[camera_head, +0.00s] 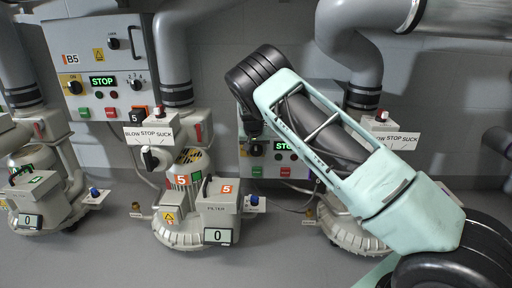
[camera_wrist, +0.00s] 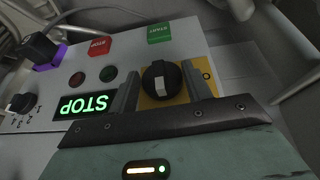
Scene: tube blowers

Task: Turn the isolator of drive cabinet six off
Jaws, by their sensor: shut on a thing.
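The isolator is a black rotary knob (camera_wrist: 158,78) with a white mark, on a yellow plate (camera_wrist: 150,102), in the wrist view. An "O" is printed on the plate at the knob's right. The white mark points towards the bottom of the picture. My gripper (camera_wrist: 163,88) has one grey finger on each side of the knob and is shut on it. In the head view the drive cabinet (camera_head: 257,171) is mostly hidden behind my arm. Its number is hidden. Its lit green STOP display (camera_wrist: 86,104) appears upside down in the wrist view.
Cabinet B5 (camera_head: 122,70) stands left in the head view. Blower five (camera_head: 182,215) stands on the floor left of my arm.

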